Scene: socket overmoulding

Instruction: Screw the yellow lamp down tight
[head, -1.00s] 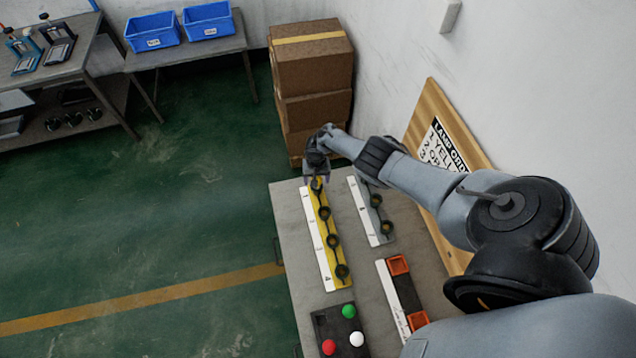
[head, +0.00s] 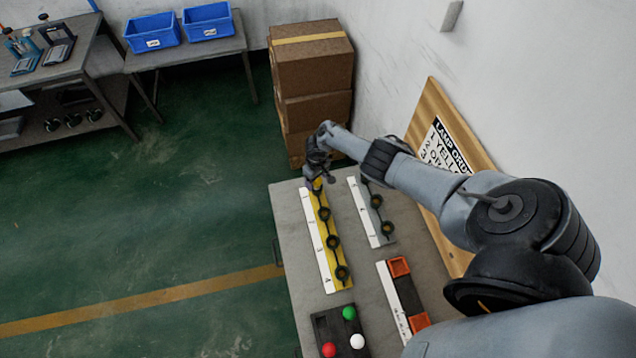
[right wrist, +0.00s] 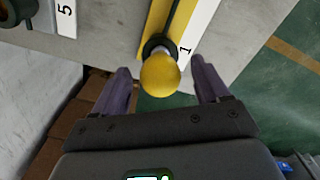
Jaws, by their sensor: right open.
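The yellow lamp (right wrist: 160,76) stands in the dark socket (right wrist: 158,46) beside the label 1, at the far end of the yellow strip (head: 328,255). In the head view a little of the lamp (head: 317,184) shows below my right gripper (head: 317,178). In the right wrist view my right gripper (right wrist: 162,88) is open, with one finger on each side of the lamp and a gap on both sides. How far the lamp is seated in the socket cannot be told. My left gripper is not in view.
The yellow strip has several empty sockets. A grey strip (head: 372,214) with sockets lies to its right. A tray with red, green and white lamps (head: 325,324) and a rack with orange ends (head: 398,266) are nearer. A lamp order board (head: 425,110) leans by the wall.

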